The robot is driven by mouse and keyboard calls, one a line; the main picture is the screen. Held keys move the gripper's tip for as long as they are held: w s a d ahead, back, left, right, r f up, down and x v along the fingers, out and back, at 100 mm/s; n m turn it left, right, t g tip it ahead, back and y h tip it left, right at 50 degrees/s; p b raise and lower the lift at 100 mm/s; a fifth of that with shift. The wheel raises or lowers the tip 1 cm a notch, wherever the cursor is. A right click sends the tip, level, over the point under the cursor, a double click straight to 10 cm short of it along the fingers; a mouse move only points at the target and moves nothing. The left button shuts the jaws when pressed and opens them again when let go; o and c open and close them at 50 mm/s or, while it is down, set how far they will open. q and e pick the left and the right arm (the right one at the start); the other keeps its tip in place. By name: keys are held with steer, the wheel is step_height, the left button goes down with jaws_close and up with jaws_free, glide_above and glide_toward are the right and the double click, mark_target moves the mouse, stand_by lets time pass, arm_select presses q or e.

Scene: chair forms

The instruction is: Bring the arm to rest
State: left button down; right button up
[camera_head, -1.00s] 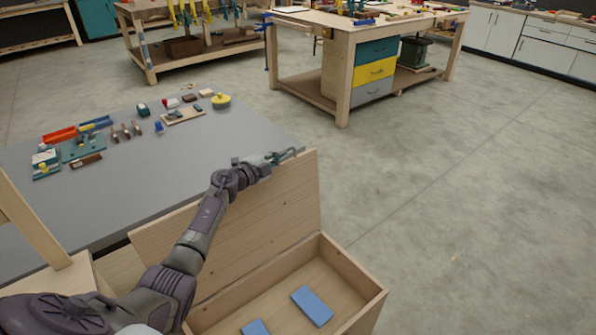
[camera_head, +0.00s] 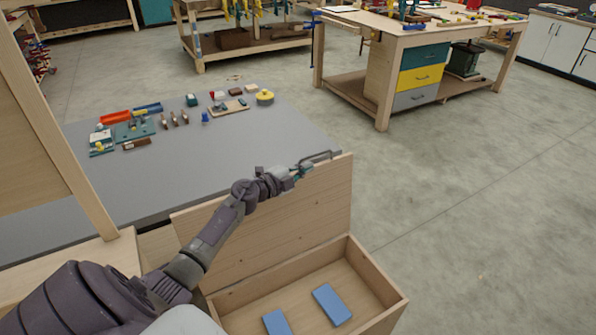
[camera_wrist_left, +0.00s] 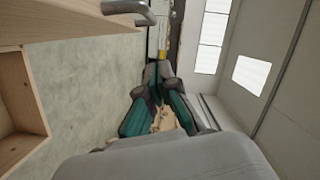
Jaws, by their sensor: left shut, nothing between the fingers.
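My left gripper (camera_head: 303,170) is beside the top edge of the raised lid (camera_head: 275,215) of a wooden chest, close to the grey bar handle (camera_head: 320,157). Its fingers are together and empty. In the left wrist view the shut fingers (camera_wrist_left: 157,80) point away, and the handle (camera_wrist_left: 130,9) is at the top, apart from them. The lid stands open, and my left arm crosses in front of it. The chest (camera_head: 376,287) is open, with two blue blocks (camera_head: 332,304) (camera_head: 276,322) inside. My right gripper is not in view.
A grey table (camera_head: 180,175) behind the lid holds trays, small tools and a yellow round item (camera_head: 265,97). A workbench with drawers (camera_head: 420,78) stands farther back. A wooden frame (camera_head: 75,150) rises at the left. The floor (camera_head: 480,210) at the right is clear.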

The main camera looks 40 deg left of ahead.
arm_select(q)
steer(key=s, duration=0.3)
steer(key=shift+s+r, duration=0.25)
steer(key=shift+r, duration=0.1)
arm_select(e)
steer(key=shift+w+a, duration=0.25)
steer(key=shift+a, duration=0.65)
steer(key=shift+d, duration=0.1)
